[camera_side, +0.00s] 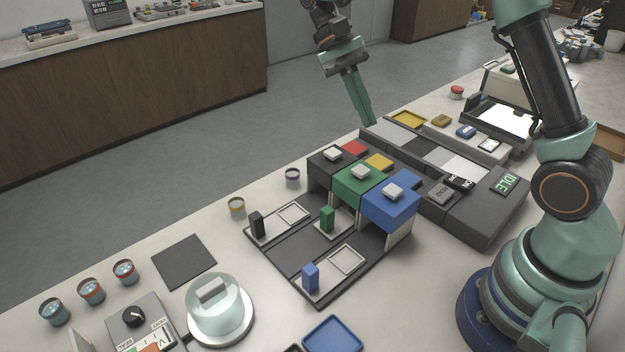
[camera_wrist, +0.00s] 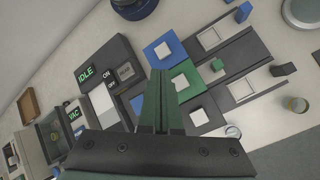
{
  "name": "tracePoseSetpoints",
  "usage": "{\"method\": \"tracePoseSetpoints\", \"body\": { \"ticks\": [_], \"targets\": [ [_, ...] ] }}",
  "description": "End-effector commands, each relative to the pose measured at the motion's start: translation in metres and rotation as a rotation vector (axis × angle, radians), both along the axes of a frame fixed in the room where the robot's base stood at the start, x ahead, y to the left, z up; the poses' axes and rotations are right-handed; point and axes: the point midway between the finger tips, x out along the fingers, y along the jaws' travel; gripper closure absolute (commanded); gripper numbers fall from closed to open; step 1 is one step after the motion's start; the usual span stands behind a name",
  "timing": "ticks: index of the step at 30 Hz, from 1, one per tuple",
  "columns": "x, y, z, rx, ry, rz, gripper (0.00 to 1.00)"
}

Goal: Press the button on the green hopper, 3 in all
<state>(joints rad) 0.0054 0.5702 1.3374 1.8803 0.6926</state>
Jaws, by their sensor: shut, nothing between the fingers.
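The green hopper (camera_side: 347,190) stands between a black hopper and a blue hopper, with a pale square button (camera_side: 360,172) on its top. In the wrist view the green hopper (camera_wrist: 188,73) and its button (camera_wrist: 180,83) lie just right of my fingers. My gripper (camera_side: 370,122) is shut and empty, with its green fingers pointing down. It hangs above and behind the hopper row, apart from the button. In the wrist view my gripper (camera_wrist: 163,72) covers part of the area beside the green hopper. A green block (camera_side: 327,219) stands on the tray in front of that hopper.
The black hopper (camera_side: 319,170) and blue hopper (camera_side: 385,209) have similar pale buttons close by. A dark block (camera_side: 257,225) and a blue block (camera_side: 310,277) stand on the other trays. A grey console with an IDLE display (camera_side: 509,184) lies to the right. A glass-domed unit (camera_side: 218,310) stands front left.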

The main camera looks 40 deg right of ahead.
Motion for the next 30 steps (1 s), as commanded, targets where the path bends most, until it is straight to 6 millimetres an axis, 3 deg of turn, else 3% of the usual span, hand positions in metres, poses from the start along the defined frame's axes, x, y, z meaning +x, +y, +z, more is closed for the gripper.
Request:
{"method": "tracePoseSetpoints", "body": {
  "ticks": [18,30],
  "targets": [
    [0.0,0.0,-0.072,0.0,0.001,0.0,1.0],
    [0.0,0.0,-0.082,0.0,0.0,0.0,1.0]
  ]
}}
